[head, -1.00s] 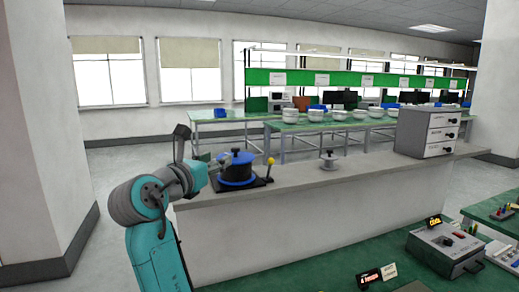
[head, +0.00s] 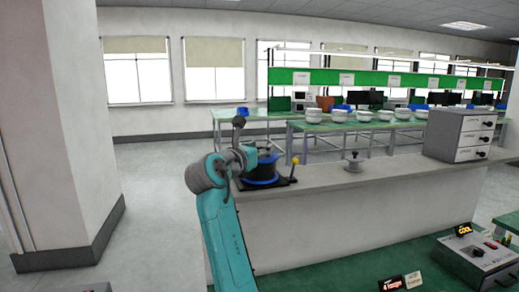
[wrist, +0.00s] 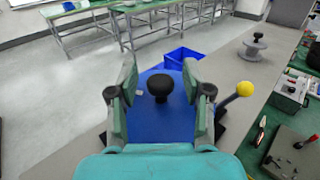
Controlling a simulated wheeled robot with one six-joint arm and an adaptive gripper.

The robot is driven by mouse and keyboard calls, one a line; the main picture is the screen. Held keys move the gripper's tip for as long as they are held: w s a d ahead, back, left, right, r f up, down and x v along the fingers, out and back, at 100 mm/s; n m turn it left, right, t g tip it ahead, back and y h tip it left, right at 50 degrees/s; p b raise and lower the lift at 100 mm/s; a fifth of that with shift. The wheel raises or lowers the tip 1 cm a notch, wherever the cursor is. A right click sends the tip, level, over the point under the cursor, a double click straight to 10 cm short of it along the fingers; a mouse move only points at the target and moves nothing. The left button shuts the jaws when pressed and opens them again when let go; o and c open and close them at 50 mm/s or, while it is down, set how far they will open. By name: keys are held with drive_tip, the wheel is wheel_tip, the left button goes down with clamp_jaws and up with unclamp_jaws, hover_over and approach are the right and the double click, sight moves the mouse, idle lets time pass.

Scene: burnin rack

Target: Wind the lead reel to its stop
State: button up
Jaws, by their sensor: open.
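The blue reel (head: 262,177), with a dark drum above its blue rim, sits on a dark base on the grey bench top. My arm partly covers it in the head view. In the wrist view the blue reel (wrist: 160,120) fills the space beyond my gripper (wrist: 160,74). Its black knob (wrist: 159,88) shows between the two fingers, which are spread and apart from it in the picture. Whether the fingers are level with the knob I cannot tell. A lever with a yellow ball (wrist: 245,89) stands at the right of the reel; the ball also shows in the head view (head: 295,159).
A small grey spool (head: 353,163) and a grey drawer cabinet (head: 461,134) stand further right on the bench. A blue bin (wrist: 184,58) shows beyond the reel. A control box (head: 480,262) lies on the green surface in front.

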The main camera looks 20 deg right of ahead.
clamp_jaws()
drive_tip(key=shift+m+g+h, duration=0.3)
drive_tip(key=shift+g+h, duration=0.2)
drive_tip(key=m+g+h, duration=0.3)
drive_tip(key=g, duration=0.1)
drive_tip(key=shift+m+g, duration=0.3)
drive_tip(key=shift+m, duration=0.1)
drive_tip(key=shift+m+g+h, duration=0.45)
drive_tip(key=shift+m+g, duration=0.5)
drive_tip(key=shift+g, duration=0.5)
drive_tip(key=shift+m+g+h, duration=0.45)
drive_tip(key=shift+m+g, duration=0.5)
drive_tip(key=shift+g, duration=0.5)
drive_tip(key=shift+m+g, duration=0.6)
drive_tip(key=shift+g, duration=0.3)
unclamp_jaws()
